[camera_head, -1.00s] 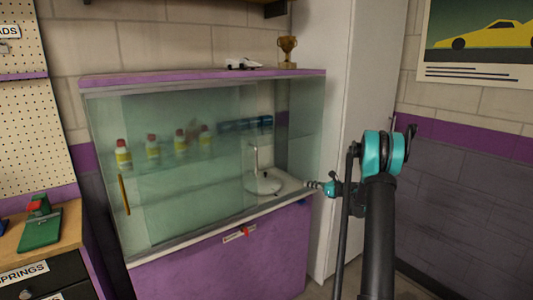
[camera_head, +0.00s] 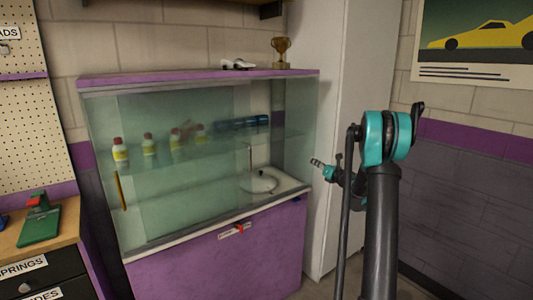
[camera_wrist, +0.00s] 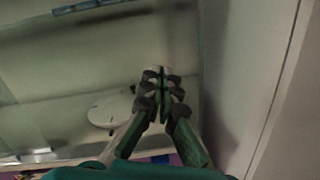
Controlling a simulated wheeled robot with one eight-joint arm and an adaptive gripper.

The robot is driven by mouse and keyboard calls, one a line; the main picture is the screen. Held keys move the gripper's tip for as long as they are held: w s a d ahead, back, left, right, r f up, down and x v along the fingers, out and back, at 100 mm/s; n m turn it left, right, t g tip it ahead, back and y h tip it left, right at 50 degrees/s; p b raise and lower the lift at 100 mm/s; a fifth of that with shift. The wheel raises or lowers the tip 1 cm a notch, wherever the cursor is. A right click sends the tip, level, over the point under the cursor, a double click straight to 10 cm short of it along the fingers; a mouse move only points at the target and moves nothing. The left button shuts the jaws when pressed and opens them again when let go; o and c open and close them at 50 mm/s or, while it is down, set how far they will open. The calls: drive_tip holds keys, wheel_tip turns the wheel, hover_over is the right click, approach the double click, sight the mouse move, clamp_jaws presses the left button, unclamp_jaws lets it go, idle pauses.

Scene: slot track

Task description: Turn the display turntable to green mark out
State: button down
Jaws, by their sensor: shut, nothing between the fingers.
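The display turntable (camera_head: 262,185) is a pale round disc with a thin upright post, low in the right end of the glass case (camera_head: 180,222). In the wrist view the white disc (camera_wrist: 104,114) lies left of my gripper, with small dark marks on it. I cannot make out a green mark in either view. My gripper (camera_head: 316,162) is shut and empty, to the right of the turntable and higher in the picture, at the case's right end. In the wrist view its fingers (camera_wrist: 161,72) are together and apart from the disc.
Several bottles (camera_head: 149,144) and blue items (camera_head: 242,124) stand on the case's glass shelf. A yellow handle (camera_head: 120,190) is on the glass at left. A tall white cabinet (camera_head: 340,110) stands close on the right. A trophy (camera_head: 281,50) stands on top.

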drive_tip(key=s+d+r+m+t+h, duration=0.3)
drive_tip(key=s+d+r+m+h, duration=0.25)
drive_tip(key=r+m+h, duration=0.55)
drive_tip(key=s+d+f+m+g+h, duration=0.2)
drive_tip(key=s+f+m, duration=0.2)
drive_tip(key=s+m, duration=0.65)
drive_tip(key=s+a+f+m+g+y, duration=0.1)
drive_tip(key=s+a+f+m+g, duration=0.2)
drive_tip(key=s+f, duration=0.4)
drive_tip(key=s+a+f+m+g+y, duration=0.1)
drive_tip(key=s+a+f+m+g, duration=0.3)
drive_tip(key=s, duration=1.4)
drive_tip(key=s+a+f+m+g+y, duration=0.1)
drive_tip(key=s+a+f+m+g, duration=0.3)
drive_tip(key=s+f+m, duration=0.5)
drive_tip(key=s+f+g, duration=0.2)
drive_tip(key=s+f, duration=0.1)
drive_tip(key=s, duration=0.1)
drive_tip(key=shift+s+m, duration=0.35)
